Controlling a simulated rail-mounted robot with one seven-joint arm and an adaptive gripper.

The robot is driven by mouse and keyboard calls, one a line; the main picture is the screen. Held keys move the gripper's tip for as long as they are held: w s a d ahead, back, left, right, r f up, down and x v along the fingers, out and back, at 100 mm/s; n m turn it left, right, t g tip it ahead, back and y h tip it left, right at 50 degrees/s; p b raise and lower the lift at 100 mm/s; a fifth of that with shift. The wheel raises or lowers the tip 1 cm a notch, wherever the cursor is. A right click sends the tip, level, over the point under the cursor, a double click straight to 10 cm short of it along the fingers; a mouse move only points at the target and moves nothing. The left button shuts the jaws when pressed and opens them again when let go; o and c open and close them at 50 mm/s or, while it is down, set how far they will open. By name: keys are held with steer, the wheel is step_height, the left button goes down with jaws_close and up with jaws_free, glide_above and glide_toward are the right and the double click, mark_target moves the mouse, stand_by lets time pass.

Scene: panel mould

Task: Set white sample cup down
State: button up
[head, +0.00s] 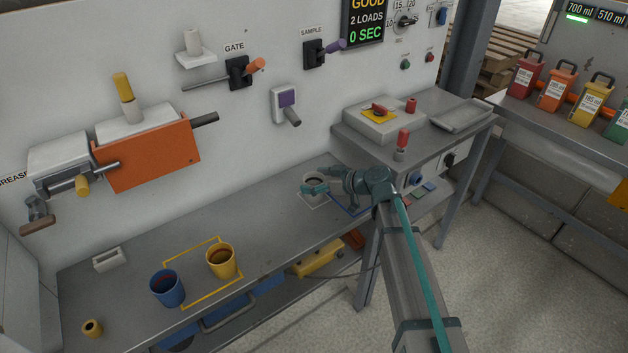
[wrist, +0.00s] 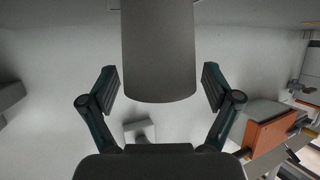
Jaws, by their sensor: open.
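The white sample cup (head: 313,180) is at the right part of the long steel bench, with dark contents inside. It appears upright on the bench at a white outlined square (head: 314,204); its base is partly hidden by my gripper. My gripper (head: 315,182) is open, with its fingers on either side of the cup. In the wrist view, the cup (wrist: 158,50) shows as a grey cylinder between the open fingers (wrist: 161,84), with a visible gap on each side.
A blue cup (head: 168,289) and a yellow cup (head: 221,262) stand on the bench at left, by a yellow outline. A blue outline (head: 350,209) lies right of the white one. A raised side table (head: 440,135) stands at right. The bench middle (head: 265,222) is clear.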

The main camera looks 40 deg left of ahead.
steer(key=b+v, duration=0.1)
steer(key=v, duration=1.1)
